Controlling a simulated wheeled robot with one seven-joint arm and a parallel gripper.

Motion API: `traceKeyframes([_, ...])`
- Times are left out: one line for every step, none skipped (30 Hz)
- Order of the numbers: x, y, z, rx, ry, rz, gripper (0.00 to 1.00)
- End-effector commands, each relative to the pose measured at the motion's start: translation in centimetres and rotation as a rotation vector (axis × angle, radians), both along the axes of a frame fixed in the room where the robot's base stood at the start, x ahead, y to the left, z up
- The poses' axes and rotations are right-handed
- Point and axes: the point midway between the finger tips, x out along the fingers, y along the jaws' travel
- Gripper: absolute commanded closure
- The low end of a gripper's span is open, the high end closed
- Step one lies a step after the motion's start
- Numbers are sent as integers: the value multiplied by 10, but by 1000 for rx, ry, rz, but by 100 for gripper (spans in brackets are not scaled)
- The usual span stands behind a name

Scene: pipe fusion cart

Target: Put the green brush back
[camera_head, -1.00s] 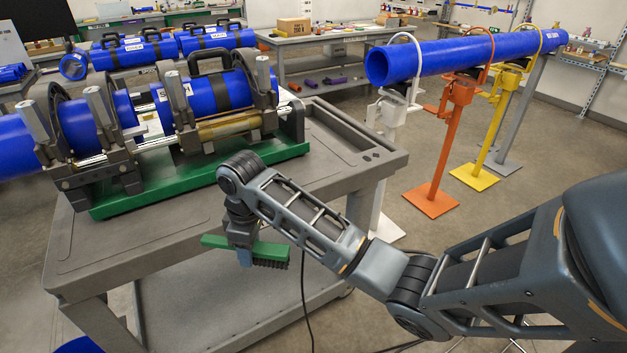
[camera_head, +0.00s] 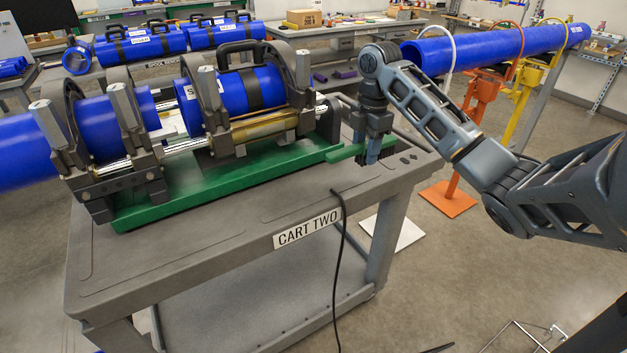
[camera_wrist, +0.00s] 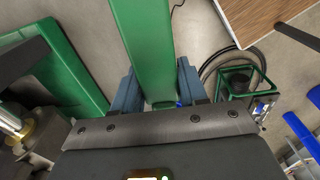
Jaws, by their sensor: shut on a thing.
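The green brush (camera_head: 347,153) is held by my gripper (camera_head: 373,152) over the right end of the cart top, just right of the fusion machine's green base (camera_head: 230,182). My gripper points down and is shut on the brush. In the wrist view the brush's green back (camera_wrist: 147,45) runs between the two blue-grey fingers (camera_wrist: 155,90). Its bristles are mostly hidden. I cannot tell whether the brush touches the cart top.
The grey cart (camera_head: 190,245), labelled CART TWO, carries the fusion machine with blue pipes (camera_head: 95,125) clamped in it. A black cable (camera_head: 341,260) hangs over the cart's front edge. A long blue pipe (camera_head: 490,48) rests on stands at the right. The cart's front strip is clear.

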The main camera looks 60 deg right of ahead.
Motion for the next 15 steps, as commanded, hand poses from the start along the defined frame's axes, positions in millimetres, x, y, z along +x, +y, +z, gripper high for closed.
traceKeyframes([7, 3, -6, 3, 0, 6, 96])
traceKeyframes([11, 5, -9, 4, -1, 7, 96])
traceKeyframes([19, 7, -14, 5, 0, 8, 96])
traceKeyframes([24, 9, -18, 6, 0, 8, 96])
traceKeyframes([30, 10, -22, 5, 0, 8, 96])
traceKeyframes([37, 12, -26, 4, -1, 8, 96])
traceKeyframes([43, 14, -30, 4, 1, 8, 96])
traceKeyframes([48, 15, -33, 5, 0, 6, 96])
traceKeyframes([55, 17, -38, 3, 0, 6, 96])
traceKeyframes([60, 19, -41, 3, 0, 6, 96])
traceKeyframes([65, 20, -45, 5, 0, 6, 96])
traceKeyframes([71, 22, -49, 3, 0, 6, 96])
traceKeyframes([76, 23, -52, 3, -1, 5, 96])
traceKeyframes([81, 24, -55, 3, 0, 6, 96])
traceKeyframes([86, 26, -58, 2, 0, 5, 96])
